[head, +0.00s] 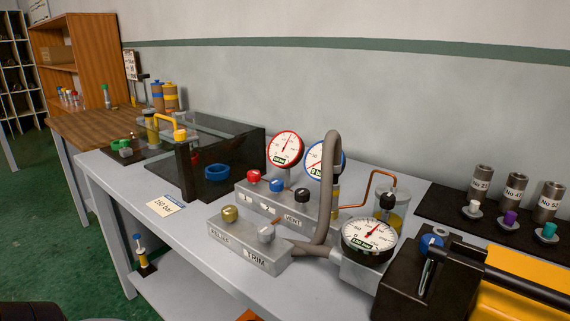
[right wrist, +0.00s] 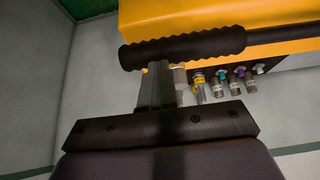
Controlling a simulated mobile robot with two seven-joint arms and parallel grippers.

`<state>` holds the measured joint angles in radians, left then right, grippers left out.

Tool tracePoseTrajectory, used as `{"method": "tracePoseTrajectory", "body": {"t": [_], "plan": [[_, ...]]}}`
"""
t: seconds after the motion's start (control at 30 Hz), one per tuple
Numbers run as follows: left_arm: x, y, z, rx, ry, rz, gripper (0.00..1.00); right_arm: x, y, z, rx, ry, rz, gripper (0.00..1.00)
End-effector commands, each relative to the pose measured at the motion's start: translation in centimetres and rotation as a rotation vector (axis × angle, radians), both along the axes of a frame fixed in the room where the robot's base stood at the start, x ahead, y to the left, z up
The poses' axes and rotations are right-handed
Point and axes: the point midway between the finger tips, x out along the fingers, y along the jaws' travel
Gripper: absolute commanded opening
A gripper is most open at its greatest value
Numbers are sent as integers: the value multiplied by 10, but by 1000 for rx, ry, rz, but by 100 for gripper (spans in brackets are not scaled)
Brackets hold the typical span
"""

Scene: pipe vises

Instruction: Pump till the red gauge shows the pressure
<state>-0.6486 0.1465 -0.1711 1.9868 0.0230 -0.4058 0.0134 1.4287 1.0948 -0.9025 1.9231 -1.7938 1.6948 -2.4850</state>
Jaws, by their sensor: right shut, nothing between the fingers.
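The red-rimmed gauge (head: 285,149) stands behind the valve block; its needle points up and slightly right. A card (head: 166,206) on the bench reads what looks like 150 bar. The pump has a yellow body (head: 538,301), a black block (head: 408,287) with a blue knob, and a black lever (head: 522,285). In the right wrist view a ribbed black grip (right wrist: 195,46) crosses below the yellow body. My right gripper (right wrist: 157,72) is shut and empty, its fingertips close to the grip; I cannot tell whether they touch. My left gripper is not in view.
A blue-rimmed gauge (head: 322,160) and a white-faced gauge (head: 370,237) stand near the grey hose (head: 330,190). Valve knobs, red (head: 253,176) and blue (head: 277,185), top the block. Labelled metal cylinders (head: 514,190) stand at right. The bench's left front is mostly clear.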

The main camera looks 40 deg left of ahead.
Motion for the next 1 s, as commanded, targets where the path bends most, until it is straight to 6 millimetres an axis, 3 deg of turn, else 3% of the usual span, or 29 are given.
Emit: {"method": "tracePoseTrajectory", "body": {"t": [0.03, 0.37, 0.63, 1.0], "plan": [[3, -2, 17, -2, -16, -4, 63, -3, 1, -2, -9, 45, 2, 0], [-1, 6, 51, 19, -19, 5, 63, -3, 8, 53, -8, 37, 3, 0], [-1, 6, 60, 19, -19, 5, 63, -2, 10, 65, -7, 31, 3, 0], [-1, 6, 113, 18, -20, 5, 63, -3, 25, 125, -7, 27, 4, 0]]}}
